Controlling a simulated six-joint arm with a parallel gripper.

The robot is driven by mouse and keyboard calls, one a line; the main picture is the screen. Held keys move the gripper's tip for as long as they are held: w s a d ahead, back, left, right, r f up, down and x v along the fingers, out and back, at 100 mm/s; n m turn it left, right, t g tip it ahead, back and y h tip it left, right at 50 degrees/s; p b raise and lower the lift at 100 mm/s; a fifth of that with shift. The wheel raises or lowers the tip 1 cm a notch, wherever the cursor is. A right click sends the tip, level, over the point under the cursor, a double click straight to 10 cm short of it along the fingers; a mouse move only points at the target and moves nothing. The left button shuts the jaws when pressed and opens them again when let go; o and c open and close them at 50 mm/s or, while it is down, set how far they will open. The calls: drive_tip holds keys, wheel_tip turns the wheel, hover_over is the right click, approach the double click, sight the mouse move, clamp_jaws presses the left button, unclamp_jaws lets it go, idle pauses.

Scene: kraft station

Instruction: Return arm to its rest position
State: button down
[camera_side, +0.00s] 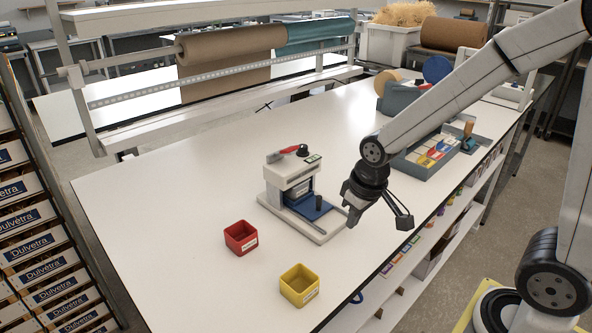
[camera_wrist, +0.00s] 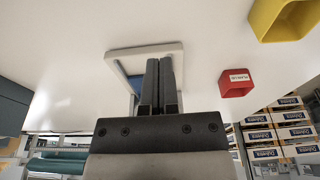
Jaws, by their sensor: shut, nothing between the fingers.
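My gripper (camera_side: 352,212) hangs over the white table near its front edge, just right of a small press-like device. In the wrist view its two dark fingers (camera_wrist: 160,62) lie close together with nothing between them. My arm reaches in from the right in the side view and stays above the table.
The white device (camera_side: 292,182) with a blue plate stands on the table (camera_side: 150,215). A red bin (camera_side: 241,238) and a yellow bin (camera_side: 300,285) stand nearby, both looking empty. A grey tray with coloured cards (camera_side: 428,168) lies behind my gripper. The left of the tabletop is clear.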

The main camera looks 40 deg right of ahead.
drive_tip(key=s, duration=0.1)
drive_tip(key=s+f, duration=0.1)
drive_tip(key=s, duration=0.1)
drive_tip(key=s+f, duration=0.1)
drive_tip(key=shift+s+f, duration=0.15)
drive_tip(key=shift+s, duration=0.2)
